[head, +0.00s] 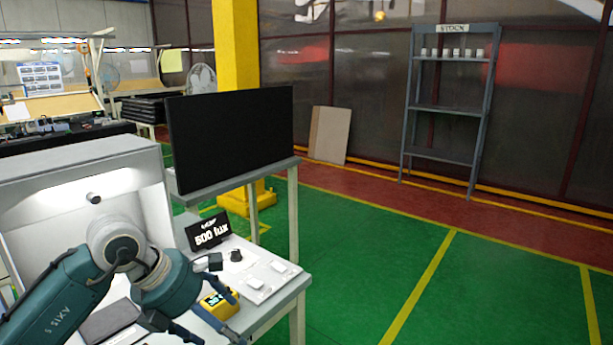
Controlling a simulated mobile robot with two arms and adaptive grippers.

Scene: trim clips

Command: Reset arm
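My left arm comes in from the lower left, in front of a white workbench (262,316). My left gripper (215,336) points down at the bottom edge of the head view, over the bench's near part. Its two fingers stand apart, with the bench top showing between them, and I see nothing held. The fingertips are close to the picture's edge. A yellow device (218,303) with a small display sits just behind the fingers; I cannot tell whether they touch it. My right gripper is not in view.
A black sign (208,232) reading 500 lux, a black knob (236,255) and small white pieces (255,283) are on the bench. A lit white booth (85,160) and a dark monitor (232,138) stand behind. Green floor at right is clear, before a stock rack (440,108).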

